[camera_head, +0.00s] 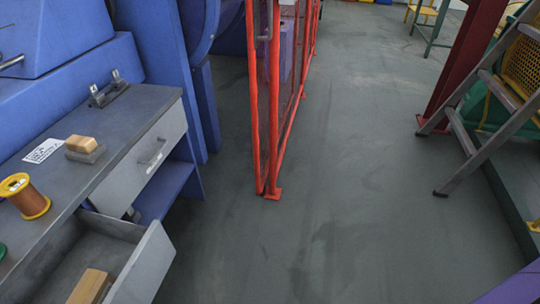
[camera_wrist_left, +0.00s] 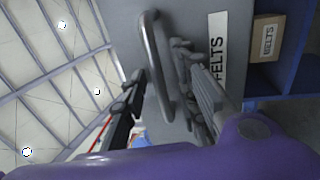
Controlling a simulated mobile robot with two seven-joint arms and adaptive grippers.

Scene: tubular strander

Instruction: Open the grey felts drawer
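In the left wrist view a grey drawer front (camera_wrist_left: 193,18) carries a white label (camera_wrist_left: 217,50) reading FELTS and a grey bar handle (camera_wrist_left: 152,52). My left gripper (camera_wrist_left: 160,70) is open, its fingers on either side of the handle, with a gap visible towards the right finger. In the head view one grey drawer (camera_head: 146,270) stands pulled out at lower left, a tan block (camera_head: 91,287) inside; its handle is not visible. Another grey drawer (camera_head: 128,178) beside it is closed, with no gripper at its handle (camera_head: 152,153). Neither gripper shows in the head view.
The grey worktop (camera_head: 120,125) holds a spool (camera_head: 27,197), a tan block on a grey base (camera_head: 84,148) and a metal fixture (camera_head: 108,90). A BELTS box (camera_wrist_left: 267,40) sits on a blue shelf.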

